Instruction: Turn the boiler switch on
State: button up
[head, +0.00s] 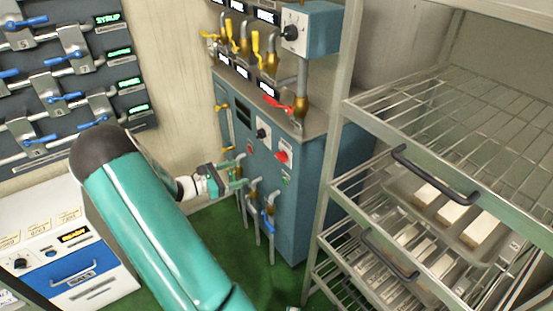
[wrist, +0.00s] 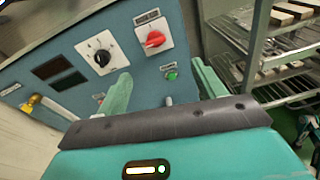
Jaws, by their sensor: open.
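A blue boiler cabinet (head: 300,215) stands in the middle of the head view. A red rotary switch (head: 282,156) on a white plate is on its front panel; it also shows in the wrist view (wrist: 153,40), near the top centre. A small green lamp or button (wrist: 170,75) is below it. A black dial (wrist: 101,57) on a white plate is to its left. My gripper (head: 238,181) is open and empty, lower left of the red switch in the head view. In the wrist view its two green fingers (wrist: 163,85) point toward the panel, apart from the switch. Labels are too blurred to read.
A metal rack (head: 345,120) with trays of pale bars stands close on the right. Pipes with a blue valve handle (head: 267,221) run below the panel. Yellow and red valve levers (head: 278,104) are above it. A white machine (head: 60,240) is at lower left.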

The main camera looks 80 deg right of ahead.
aim_at(278, 158)
jog(key=s+d, duration=0.3)
jog(key=d, duration=0.1)
jog(key=s+d+f+n+h, duration=0.1)
jog(key=s+d, duration=0.3)
jog(key=d, duration=0.1)
jog(key=s+d+f+n, duration=0.1)
jog(key=s+d, duration=0.2)
jog(key=d, duration=0.1)
jog(key=shift+s+d+f, duration=0.2)
jog(key=shift+s+f, duration=0.05)
jog(key=shift+s, duration=0.15)
jog(key=c, duration=1)
